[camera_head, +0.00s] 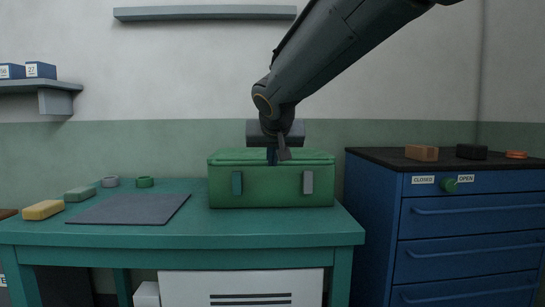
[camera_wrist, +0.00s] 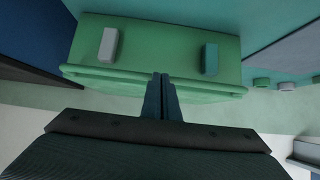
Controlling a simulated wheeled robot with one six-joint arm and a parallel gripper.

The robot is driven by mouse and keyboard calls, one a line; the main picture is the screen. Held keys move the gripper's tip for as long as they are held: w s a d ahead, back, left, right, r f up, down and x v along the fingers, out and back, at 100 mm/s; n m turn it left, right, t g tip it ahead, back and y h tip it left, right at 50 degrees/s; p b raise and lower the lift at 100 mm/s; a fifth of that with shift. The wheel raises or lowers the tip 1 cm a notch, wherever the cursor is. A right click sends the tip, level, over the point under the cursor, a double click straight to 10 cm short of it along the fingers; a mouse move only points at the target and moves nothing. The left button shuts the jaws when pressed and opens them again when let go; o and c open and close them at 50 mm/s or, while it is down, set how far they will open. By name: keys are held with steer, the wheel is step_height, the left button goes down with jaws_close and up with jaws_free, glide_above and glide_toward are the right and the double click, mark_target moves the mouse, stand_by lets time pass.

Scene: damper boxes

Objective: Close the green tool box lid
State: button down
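The green tool box (camera_head: 270,190) stands on the teal table, with one teal latch and one grey latch on its front. Its lid (camera_head: 240,156) lies flat or nearly flat across the top; I cannot tell whether it is fully flush. The box front also shows in the wrist view (camera_wrist: 150,48), with the lid's edge (camera_wrist: 110,80) as a band below it. My gripper (camera_head: 278,160) points down at the middle of the lid's front edge. Its fingers (camera_wrist: 162,78) are together with nothing visible between them. Whether they touch the lid is unclear.
A blue drawer cabinet (camera_head: 470,230) stands at the right. A wall shelf (camera_head: 205,13) is above.

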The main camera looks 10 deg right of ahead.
steer(key=s+a+f, duration=0.1)
steer(key=s+f, duration=0.1)
steer(key=s, duration=0.7)
steer(key=s+a+f+n+g+y, duration=0.1)
steer(key=s+a+f+n+g, duration=0.15)
steer(key=s+a+f, duration=0.55)
steer(key=s+a+f+n+g+y, duration=0.1)
steer(key=s+f+n+g, duration=0.15)
steer(key=s+f, duration=0.65)
steer(key=s+a+f+n+g, duration=0.3)
steer(key=s+f+g, duration=0.3)
steer(key=s+f, duration=0.85)
steer(key=d+r+m+p, duration=0.3)
steer(key=d+r+p, duration=0.7)
steer(key=r+p, duration=0.3)
steer(key=d+r+m+p, duration=0.3)
steer(key=d+r+p, duration=0.8)
steer(key=r+p, duration=0.2)
steer(key=shift+w+r+m+h+p, duration=0.3)
steer(key=shift+r+m+h+p, duration=0.1)
steer(key=shift+p, duration=0.3)
